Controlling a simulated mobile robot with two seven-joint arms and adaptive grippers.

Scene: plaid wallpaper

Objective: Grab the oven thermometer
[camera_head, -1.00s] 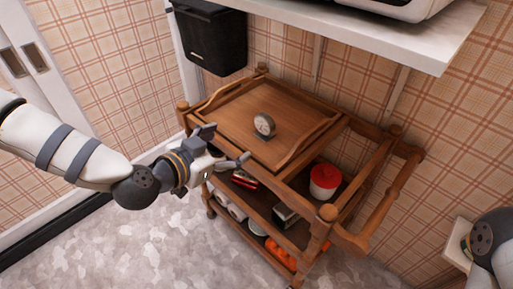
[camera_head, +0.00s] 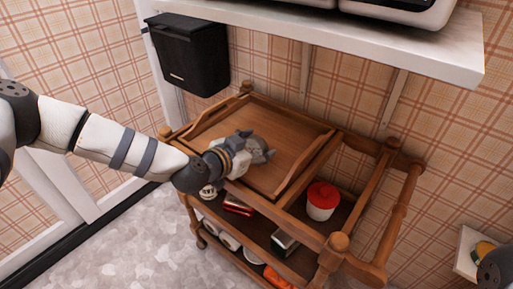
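The oven thermometer (camera_head: 258,144), a small grey round dial, stands on the wooden top tray (camera_head: 288,137) of the trolley. It is now mostly hidden by my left gripper (camera_head: 257,144), which has reached in over the tray from the left. The gripper's fingers are spread apart around the thermometer's place. I cannot see whether they touch it. Only a piece of my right arm shows at the lower right corner, and its gripper is out of view.
A black bin (camera_head: 188,54) hangs on the wall behind the trolley, and a white shelf (camera_head: 350,38) juts out above. Below the tray are a red-lidded pot (camera_head: 321,200), a red item (camera_head: 238,204) and a metal box (camera_head: 284,243). Wooden rails (camera_head: 395,215) rise at the right.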

